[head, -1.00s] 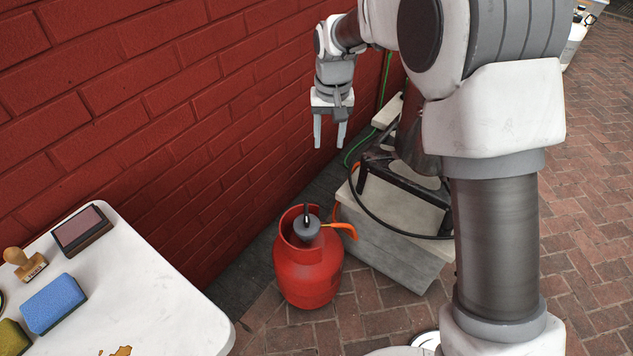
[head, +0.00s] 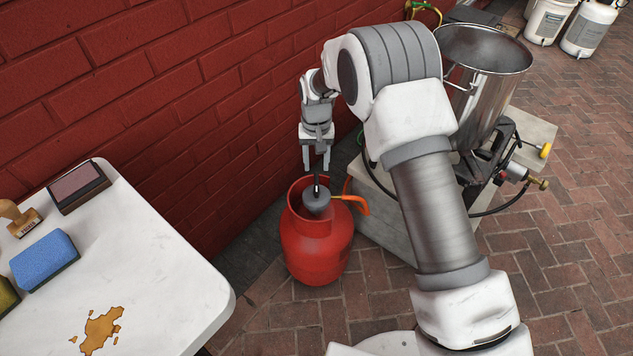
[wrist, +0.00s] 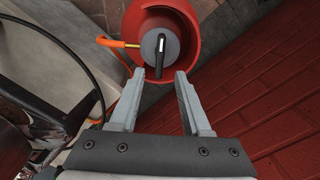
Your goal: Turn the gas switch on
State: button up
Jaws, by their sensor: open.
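The red gas cylinder (head: 317,243) stands on the ground between the white table and the concrete block. On its top, inside the red collar, sits a grey round regulator (head: 317,204) with a black switch (head: 317,189) that has a white mark. An orange hose (head: 350,199) leaves its side. My gripper (head: 316,169) points down just above the switch, open and empty. In the wrist view the switch (wrist: 161,56) lies beyond the fingertips, roughly between their lines, and my gripper (wrist: 167,76) appears apart from it.
The red brick wall (head: 170,100) runs close behind the cylinder. A steel pot (head: 485,90) stands on a black burner over the concrete block (head: 385,222) to the right. A white table (head: 165,270) with a blue sponge (head: 45,261) is at left.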

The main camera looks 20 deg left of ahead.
aim_at(316, 182)
notch_tip(316, 182, down, 7)
jog(key=shift+r+b, duration=0.1)
jog(key=shift+b, duration=0.75)
grip_shut()
